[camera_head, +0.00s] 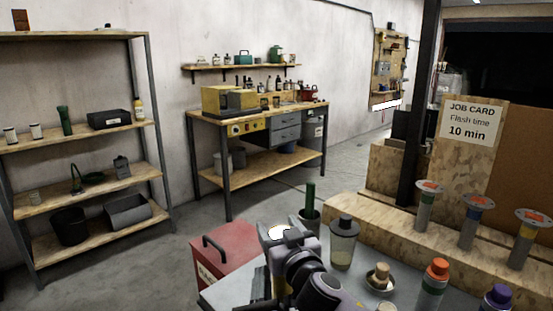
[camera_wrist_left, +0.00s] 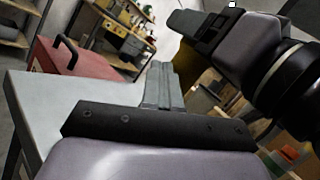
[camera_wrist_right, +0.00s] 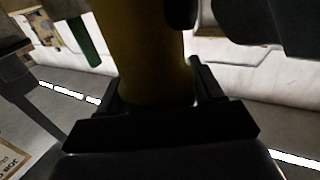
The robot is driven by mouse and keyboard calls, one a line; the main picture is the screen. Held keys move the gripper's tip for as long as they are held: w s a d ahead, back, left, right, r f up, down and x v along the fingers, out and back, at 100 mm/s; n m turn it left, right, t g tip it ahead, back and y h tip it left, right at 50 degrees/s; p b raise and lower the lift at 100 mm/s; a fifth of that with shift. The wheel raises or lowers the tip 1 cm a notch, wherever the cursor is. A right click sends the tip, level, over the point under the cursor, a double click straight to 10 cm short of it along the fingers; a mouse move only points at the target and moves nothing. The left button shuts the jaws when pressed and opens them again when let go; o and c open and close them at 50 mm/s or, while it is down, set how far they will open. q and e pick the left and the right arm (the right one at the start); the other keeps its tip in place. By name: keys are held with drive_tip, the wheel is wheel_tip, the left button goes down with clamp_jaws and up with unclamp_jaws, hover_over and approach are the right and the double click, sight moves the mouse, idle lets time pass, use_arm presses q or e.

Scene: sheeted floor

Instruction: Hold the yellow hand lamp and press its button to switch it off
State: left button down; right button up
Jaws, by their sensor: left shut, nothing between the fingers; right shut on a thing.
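The yellow hand lamp (camera_wrist_right: 152,50) stands between the fingers of my right gripper (camera_wrist_right: 156,88) in the right wrist view, which is shut on its body. A small yellow part of the lamp (camera_wrist_left: 187,64) shows beside the right gripper in the left wrist view. In the head view a bright white patch (camera_head: 279,232) shows at the grippers; I cannot tell whether it is the lamp's lit face. The lamp's button is hidden. My left gripper (camera_wrist_left: 160,84) is shut and empty, its fingertips pointing close to the lamp; I cannot tell if they touch.
A grey table (camera_head: 236,291) lies below my grippers, with a grey canister (camera_head: 343,243) and several capped bottles at right. A red box (camera_head: 222,258) with a black handle is at left. Several flanged posts stand on a wooden ledge (camera_head: 385,213) by a job card (camera_head: 470,122).

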use_arm(q)
drive_tip(key=shift+w+r, duration=0.1)
drive_tip(key=shift+w, duration=0.25)
idle(0.3)
drive_tip(key=shift+s+a+r, duration=0.3)
drive_tip(key=shift+s+a, duration=0.4)
drive_tip(key=shift+a, duration=0.2)
drive_tip(key=s+a, duration=0.4)
drive_tip(key=shift+s+f, duration=0.15)
drive_tip(key=shift+s, duration=0.15)
idle(2.1)
drive_tip(key=s+a, duration=0.2)
drive_tip(key=shift+s+f, duration=0.15)
drive_tip(key=shift+s, duration=0.15)
